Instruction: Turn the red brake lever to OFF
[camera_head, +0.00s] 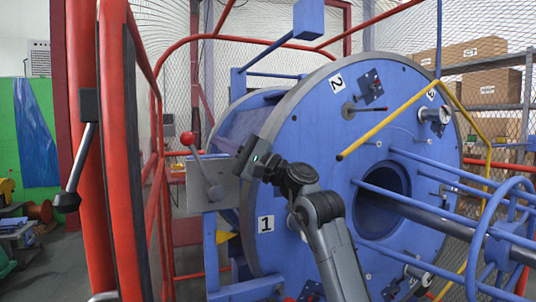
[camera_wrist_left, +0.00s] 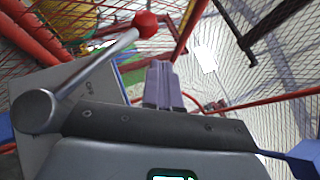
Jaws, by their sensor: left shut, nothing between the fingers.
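The red brake lever has a red ball knob (camera_head: 187,138) on a grey arm that rises from a round hub, leaning left of upright. It is mounted on a grey box (camera_head: 203,185) beside the blue drum. My left gripper (camera_head: 241,160) is just right of the lever, apart from the knob. Its fingers (camera_wrist_left: 160,85) are together and empty. My right gripper is not in view.
A large blue numbered drum (camera_head: 330,130) stands right behind my left arm. Red guard posts (camera_head: 125,150) and wire mesh are at the left. A yellow bar (camera_head: 385,120) crosses the drum. Cardboard boxes (camera_head: 475,52) sit on shelves at the right.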

